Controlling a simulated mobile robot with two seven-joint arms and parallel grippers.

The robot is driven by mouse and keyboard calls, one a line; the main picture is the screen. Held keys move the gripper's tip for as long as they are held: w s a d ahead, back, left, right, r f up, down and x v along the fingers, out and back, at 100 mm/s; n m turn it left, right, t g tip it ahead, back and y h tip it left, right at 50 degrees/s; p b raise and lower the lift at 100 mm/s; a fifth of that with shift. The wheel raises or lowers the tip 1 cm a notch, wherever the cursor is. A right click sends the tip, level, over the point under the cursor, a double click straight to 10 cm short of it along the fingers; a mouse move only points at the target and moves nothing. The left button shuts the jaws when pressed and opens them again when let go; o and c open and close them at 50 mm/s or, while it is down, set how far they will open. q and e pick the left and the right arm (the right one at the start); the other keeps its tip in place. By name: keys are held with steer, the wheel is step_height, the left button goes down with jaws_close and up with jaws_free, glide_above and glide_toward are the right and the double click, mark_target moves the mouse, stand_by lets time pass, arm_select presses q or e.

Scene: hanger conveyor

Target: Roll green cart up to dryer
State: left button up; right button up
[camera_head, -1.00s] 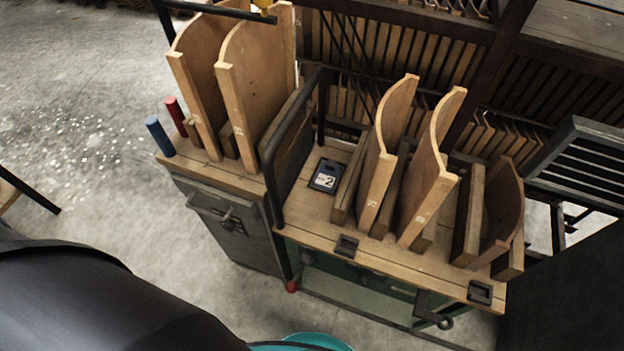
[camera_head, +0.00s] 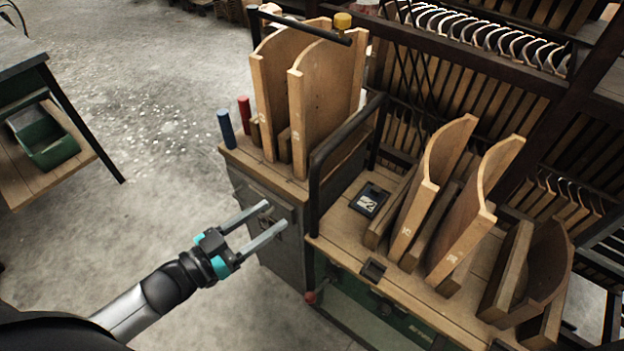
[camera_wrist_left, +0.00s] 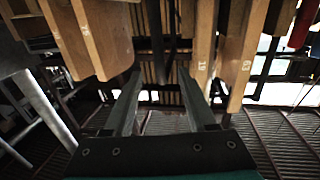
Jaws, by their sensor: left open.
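The green cart (camera_head: 352,225) stands at the lower right of the head view, with a wooden top, a green lower body (camera_head: 372,308) and a black upright handle bar (camera_head: 315,190) at its left end. Curved wooden boards (camera_head: 425,190) and a black card marked 2 (camera_head: 369,201) are on its top. My left gripper (camera_head: 275,214) is open and empty, left of the handle bar, in front of a grey cabinet. Its two fingers also show in the left wrist view (camera_wrist_left: 158,73), with nothing between them. I cannot tell which thing is the dryer. My right gripper is out of view.
The grey cabinet (camera_head: 285,250) adjoins the cart's left end and carries tall curved boards (camera_head: 310,110), a blue peg (camera_head: 226,128) and a red peg (camera_head: 244,108). Dark slatted racks (camera_head: 480,70) stand behind. A table (camera_head: 70,150) is at far left. The floor between is clear.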

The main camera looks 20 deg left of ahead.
arm_select(q)
steer(key=b+x, duration=0.1)
steer(key=x, duration=1.4)
steer(key=shift+d+r+b, duration=0.35)
steer(key=shift+r, duration=0.1)
steer(key=shift+c, duration=0.4)
jaws_close()
stand_by(0.4)
